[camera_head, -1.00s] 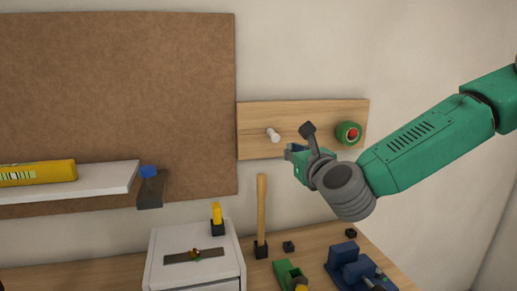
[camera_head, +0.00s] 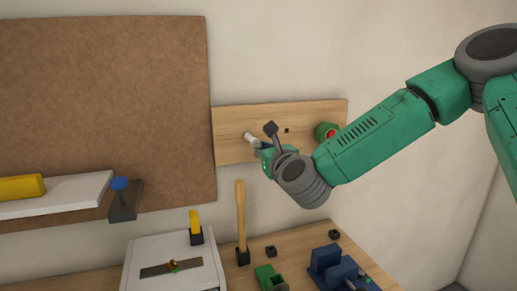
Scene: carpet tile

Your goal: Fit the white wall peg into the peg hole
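The white wall peg (camera_head: 251,138) sticks out from the left part of a wooden board (camera_head: 232,117) on the wall. A small dark square spot (camera_head: 287,130), which looks like the peg hole, is in the board to the right of the peg. My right gripper (camera_head: 264,141) is beside the peg, on its right. Its fingers look spread, one above and one below the peg's outer end. I cannot tell whether they touch the peg. My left gripper is not in view.
A green and red round item (camera_head: 326,132) is on the board's right end, close to my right forearm. Below, a wooden-handled tool (camera_head: 240,220), a white cabinet (camera_head: 140,250) and a blue tool (camera_head: 330,262) stand on the bench. A white shelf (camera_head: 85,190) is at left.

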